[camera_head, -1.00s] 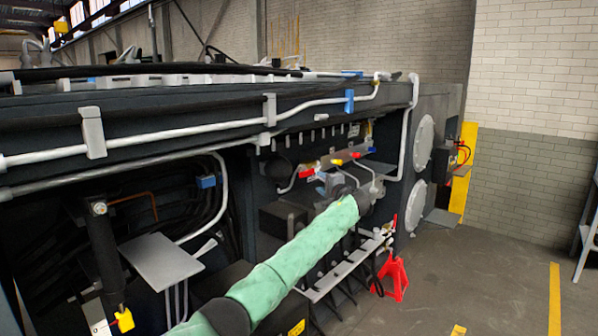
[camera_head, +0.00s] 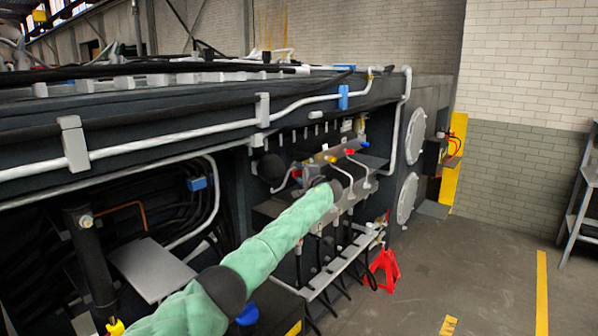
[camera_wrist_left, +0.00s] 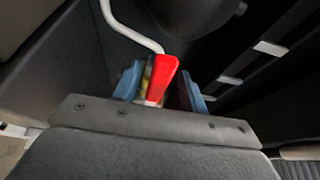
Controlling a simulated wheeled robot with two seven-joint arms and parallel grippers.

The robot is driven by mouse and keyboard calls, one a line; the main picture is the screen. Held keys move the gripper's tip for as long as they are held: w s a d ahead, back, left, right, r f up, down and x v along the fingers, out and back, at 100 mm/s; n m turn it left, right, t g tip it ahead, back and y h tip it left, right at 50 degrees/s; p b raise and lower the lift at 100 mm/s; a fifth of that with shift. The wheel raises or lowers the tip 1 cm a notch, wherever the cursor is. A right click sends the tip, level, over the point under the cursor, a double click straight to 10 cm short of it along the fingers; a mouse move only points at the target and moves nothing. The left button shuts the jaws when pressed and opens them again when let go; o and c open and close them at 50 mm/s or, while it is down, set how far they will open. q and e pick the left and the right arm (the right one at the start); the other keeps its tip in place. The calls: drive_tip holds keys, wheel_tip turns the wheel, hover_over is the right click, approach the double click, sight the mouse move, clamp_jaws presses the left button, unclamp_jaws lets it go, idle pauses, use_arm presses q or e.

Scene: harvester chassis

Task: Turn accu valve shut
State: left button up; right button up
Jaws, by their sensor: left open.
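A red valve handle (camera_wrist_left: 162,80) stands between the blue fingers of my left gripper (camera_wrist_left: 161,88) in the left wrist view. The fingers are apart, one on each side of the handle, with a visible gap on the right side. A bit of yellow shows behind the handle. In the head view my left gripper (camera_head: 314,181) is at the valve row under the chassis beam, mostly hidden by its own wrist. A red handle (camera_head: 297,173) shows just left of it, and a yellow handle (camera_head: 330,159) and another red one (camera_head: 349,152) behind it. My right gripper is not in view.
A white pipe (camera_wrist_left: 133,30) curves down close to the handle in the wrist view. The chassis beam (camera_head: 200,118) runs above my left arm. A grey plate (camera_head: 150,270) and a rail with hoses (camera_head: 335,270) lie below. A red stand (camera_head: 385,268) is on the floor; open floor lies right.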

use_arm(q)
drive_tip(key=shift+w+a, duration=0.15)
drive_tip(key=shift+w, duration=0.05)
drive_tip(key=shift+w+a+f, duration=0.1)
drive_tip(key=shift+w+f, duration=0.05)
drive_tip(key=shift+w, duration=0.05)
drive_tip(key=shift+s, duration=0.1)
drive_tip(key=c, duration=0.5)
clamp_jaws()
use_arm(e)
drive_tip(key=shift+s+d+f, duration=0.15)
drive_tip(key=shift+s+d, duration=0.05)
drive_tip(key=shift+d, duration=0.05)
use_arm(q)
drive_tip(key=shift+r, duration=0.2)
